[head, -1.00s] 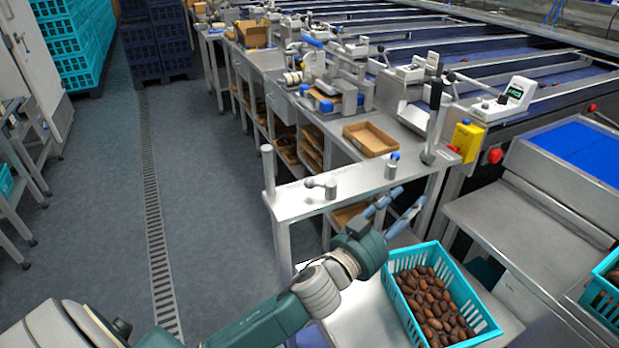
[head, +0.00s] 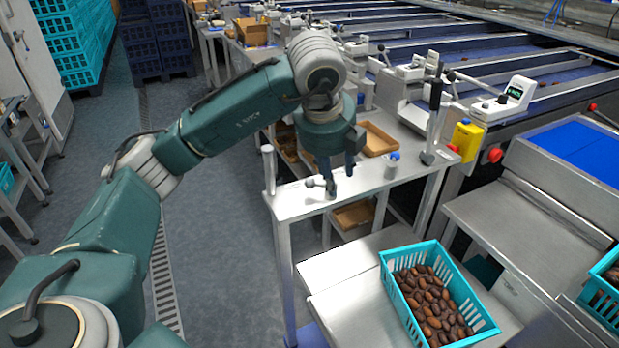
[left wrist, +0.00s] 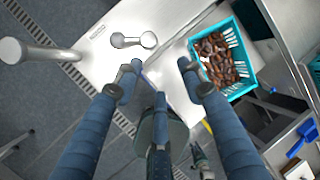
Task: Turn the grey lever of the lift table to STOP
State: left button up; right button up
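The small grey lever (head: 316,183) sits on the light top of the lift table (head: 290,210), a round knob at one end. In the left wrist view the lever (left wrist: 133,40) lies level on the tabletop (left wrist: 165,50), beyond my fingertips. My left gripper (head: 338,180) points down over the tabletop and partly covers the lever in the head view. In the left wrist view my left gripper (left wrist: 160,76) has its fingers spread apart with nothing between them. A label lies by the lever, too small to read. My right gripper is not in view.
A grey post (head: 269,170) stands at the table's left corner. A capped cylinder (head: 391,168) stands on the table to the right. A turquoise crate of dates (head: 387,279) is in front. A black-handled lever (head: 432,125) rises behind.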

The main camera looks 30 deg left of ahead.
pick_arm(q)
jog(key=n+y, duration=0.2)
send_near(310, 180)
jog(key=r, duration=0.1)
jog(key=p+x, duration=0.2)
jog(key=x, duration=0.8)
jog(key=shift+s+f, duration=0.15)
jog(key=shift+f, duration=0.05)
grip_shut()
